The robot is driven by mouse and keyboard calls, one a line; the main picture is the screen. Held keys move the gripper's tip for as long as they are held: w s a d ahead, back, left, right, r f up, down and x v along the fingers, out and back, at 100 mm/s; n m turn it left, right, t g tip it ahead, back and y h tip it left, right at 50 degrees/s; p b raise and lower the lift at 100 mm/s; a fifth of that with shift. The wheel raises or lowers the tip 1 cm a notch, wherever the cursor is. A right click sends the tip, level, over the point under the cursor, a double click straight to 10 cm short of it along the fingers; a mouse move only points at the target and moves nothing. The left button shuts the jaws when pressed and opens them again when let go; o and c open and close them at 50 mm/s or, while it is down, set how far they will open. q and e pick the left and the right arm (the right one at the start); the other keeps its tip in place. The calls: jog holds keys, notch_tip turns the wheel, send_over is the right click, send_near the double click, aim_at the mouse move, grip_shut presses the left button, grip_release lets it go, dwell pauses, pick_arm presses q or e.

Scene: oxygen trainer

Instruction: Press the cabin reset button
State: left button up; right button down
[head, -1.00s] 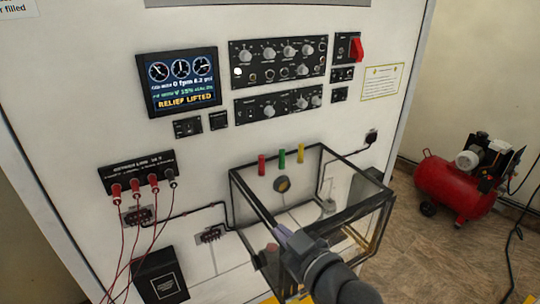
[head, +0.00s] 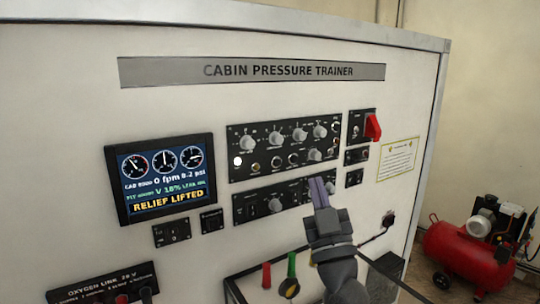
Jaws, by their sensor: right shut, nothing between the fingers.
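The trainer panel (head: 80,120) stands upright in front of me under the title "CABIN PRESSURE TRAINER". The upper black control panel (head: 268,173) carries several knobs, small buttons and one bright white round button or lamp (head: 238,160). Its labels are too small to read, so I cannot tell which control is the cabin reset button. My right gripper (head: 319,182) is shut and empty. It points up in front of the right end of the lower control panel (head: 240,211) and hides part of it. I cannot tell whether it touches. My left gripper is out of view.
The screen (head: 163,177) reads "RELIEF LIFTED". A red switch cover (head: 373,127) is at the upper right. Below are a clear-walled box (head: 232,290) and red (head: 266,275) and green (head: 291,264) fittings. A red compressor (head: 465,255) stands on the floor at right.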

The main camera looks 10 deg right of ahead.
aim_at(277, 163)
pick_arm(q)
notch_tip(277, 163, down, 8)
jog(key=b, duration=0.7)
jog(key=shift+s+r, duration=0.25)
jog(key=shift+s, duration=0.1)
pick_arm(e)
jog(key=w+a, duration=0.3)
jog(key=w, duration=0.4)
jog(key=shift+w+r, duration=0.15)
jog(key=shift+w, duration=0.25)
dwell(0.6)
jog(key=shift+w+a+b, duration=0.2)
jog(key=shift+w+b, duration=0.2)
jog(key=shift+b, duration=0.2)
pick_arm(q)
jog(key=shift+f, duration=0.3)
